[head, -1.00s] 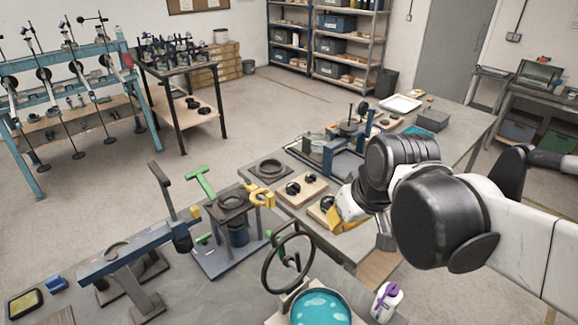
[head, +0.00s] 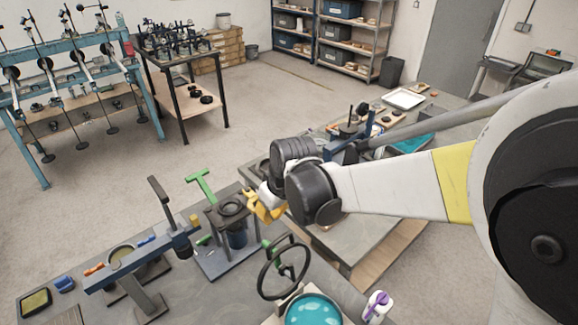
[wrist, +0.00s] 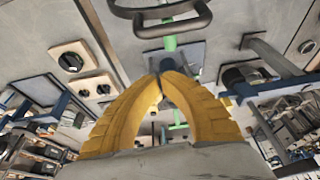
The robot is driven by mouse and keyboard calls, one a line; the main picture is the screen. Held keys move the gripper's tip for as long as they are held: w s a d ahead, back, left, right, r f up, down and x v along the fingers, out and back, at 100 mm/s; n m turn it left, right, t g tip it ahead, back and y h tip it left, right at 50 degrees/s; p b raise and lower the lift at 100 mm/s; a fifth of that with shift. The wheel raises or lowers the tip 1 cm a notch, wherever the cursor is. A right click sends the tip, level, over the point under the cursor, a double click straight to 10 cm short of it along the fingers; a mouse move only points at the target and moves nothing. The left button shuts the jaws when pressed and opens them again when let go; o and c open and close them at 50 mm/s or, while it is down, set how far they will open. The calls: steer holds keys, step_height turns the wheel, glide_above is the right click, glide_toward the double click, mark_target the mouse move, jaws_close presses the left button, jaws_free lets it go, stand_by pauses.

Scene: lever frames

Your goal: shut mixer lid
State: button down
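No thing that I can surely name as the mixer or its lid shows. A round teal-filled pan (head: 313,311) in a pale frame sits at the bottom edge of the head view, partly cut off. A black handwheel (head: 284,266) stands tilted just behind it, and a wheel rim also shows at the top of the wrist view (wrist: 160,12). My gripper (head: 264,208) has yellow fingers and hangs above the bench, near a dark press-like stand with a ring on top (head: 232,208). In the wrist view its fingertips (wrist: 160,76) meet, with nothing seen between them.
A green T-handle (head: 201,184) and a blue lever arm (head: 140,258) stand left of the gripper. A white bottle with a purple cap (head: 376,305) is right of the pan. A second bench (head: 350,240) lies under my arm. Open floor (head: 250,120) lies behind.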

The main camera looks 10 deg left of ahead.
steer(key=s+d, duration=0.2)
steer(key=d, duration=0.1)
steer(key=shift+s, duration=0.25)
steer(key=shift+s+d, duration=0.15)
